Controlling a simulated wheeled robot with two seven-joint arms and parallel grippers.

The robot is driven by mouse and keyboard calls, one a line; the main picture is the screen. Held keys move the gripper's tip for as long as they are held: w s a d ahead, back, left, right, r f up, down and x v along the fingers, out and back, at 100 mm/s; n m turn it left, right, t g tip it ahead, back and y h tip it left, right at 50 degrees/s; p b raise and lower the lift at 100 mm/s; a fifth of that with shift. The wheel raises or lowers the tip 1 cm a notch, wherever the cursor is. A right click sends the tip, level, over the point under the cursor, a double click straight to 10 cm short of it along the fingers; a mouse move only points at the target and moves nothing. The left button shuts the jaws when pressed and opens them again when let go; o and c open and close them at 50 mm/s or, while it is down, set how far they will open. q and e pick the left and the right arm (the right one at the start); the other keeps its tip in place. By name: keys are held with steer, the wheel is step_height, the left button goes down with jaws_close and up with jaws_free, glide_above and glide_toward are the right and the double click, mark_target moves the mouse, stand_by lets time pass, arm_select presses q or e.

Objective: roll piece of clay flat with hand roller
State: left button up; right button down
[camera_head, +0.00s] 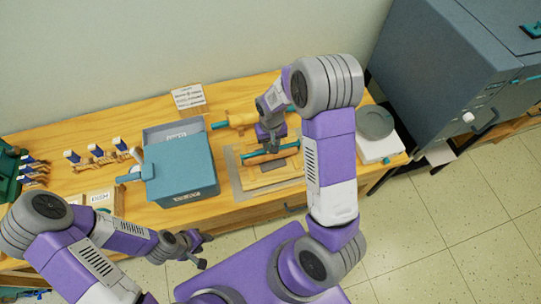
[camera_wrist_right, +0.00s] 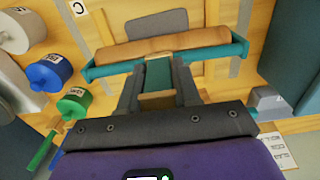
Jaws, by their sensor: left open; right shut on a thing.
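The hand roller, a wooden cylinder in a teal frame, shows in the right wrist view (camera_wrist_right: 165,45) and over the board in the head view (camera_head: 258,158). My right gripper (camera_wrist_right: 160,82) is shut on its teal handle. A flat grey piece of clay (camera_wrist_right: 157,22) lies just beyond the roller cylinder; it also shows in the head view (camera_head: 273,167). It lies on a wooden board (camera_head: 250,178). I cannot tell whether the roller touches the clay or board. My left gripper (camera_head: 200,250) is open and empty in front of the table, away from the board.
A rolling pin (camera_head: 240,118) with teal handles lies behind the board. A blue-grey box (camera_head: 182,172) stands left of it. A grey round disc on a white base (camera_head: 382,148) stands to the right. Jars with blue and green lids (camera_wrist_right: 50,72) show in the wrist view.

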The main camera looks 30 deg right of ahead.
steer(key=s, duration=0.2)
steer(key=s+a, duration=0.1)
steer(key=s, duration=0.1)
steer(key=shift+f, duration=0.15)
stand_by(0.5)
steer(key=shift+w, duration=0.1)
